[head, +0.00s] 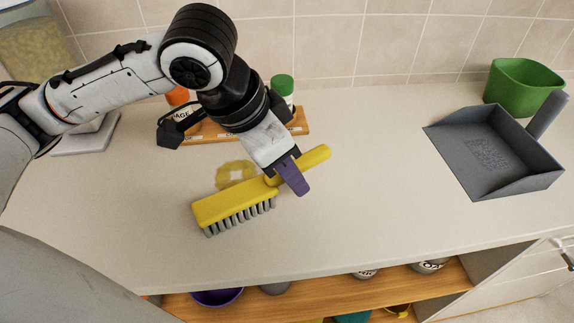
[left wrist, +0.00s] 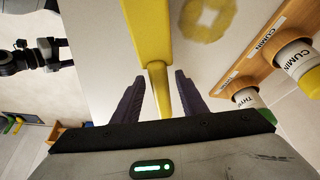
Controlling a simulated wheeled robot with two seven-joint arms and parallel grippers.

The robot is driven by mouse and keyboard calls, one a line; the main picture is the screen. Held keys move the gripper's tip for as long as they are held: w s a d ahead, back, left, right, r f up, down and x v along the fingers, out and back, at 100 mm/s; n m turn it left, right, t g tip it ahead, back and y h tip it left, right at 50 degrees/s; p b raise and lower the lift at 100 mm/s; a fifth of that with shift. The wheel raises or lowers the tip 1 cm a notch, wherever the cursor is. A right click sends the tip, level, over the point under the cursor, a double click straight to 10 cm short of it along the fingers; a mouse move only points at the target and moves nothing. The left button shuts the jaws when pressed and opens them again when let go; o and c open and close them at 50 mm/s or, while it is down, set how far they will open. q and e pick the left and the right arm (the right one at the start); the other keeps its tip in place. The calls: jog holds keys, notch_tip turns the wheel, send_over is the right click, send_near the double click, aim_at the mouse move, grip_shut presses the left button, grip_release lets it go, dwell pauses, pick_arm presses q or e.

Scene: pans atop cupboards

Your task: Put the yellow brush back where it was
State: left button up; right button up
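The yellow brush (head: 235,205) lies on the counter with its grey bristles down and its handle towards the upper right. My left gripper (head: 292,177) is over the handle, with purple fingers. In the left wrist view its fingers stand on either side of the yellow handle (left wrist: 158,85), with small gaps visible, so it looks open around it. A small dark arm part, probably my right arm, shows at the far left of that view; its fingers are unclear.
A grey dustpan (head: 495,150) and a green container (head: 522,85) stand at the right. A wooden spice rack (head: 300,122) with jars is behind my left gripper. An open shelf (head: 330,297) with bowls is below the front edge. The counter's middle right is clear.

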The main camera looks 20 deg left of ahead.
aim_at(261, 185)
pick_arm(q)
jog(key=p+v, duration=0.2)
jog(key=v, duration=1)
jog(key=shift+r+p, duration=0.2)
jog(key=shift+p, duration=0.2)
pick_arm(e)
jog(key=shift+s+d+r, duration=0.3)
jog(key=shift+d+r, duration=0.1)
jog(key=shift+r, duration=0.3)
pick_arm(q)
jog(key=shift+w, duration=0.1)
pick_arm(e)
jog(key=shift+a, duration=0.1)
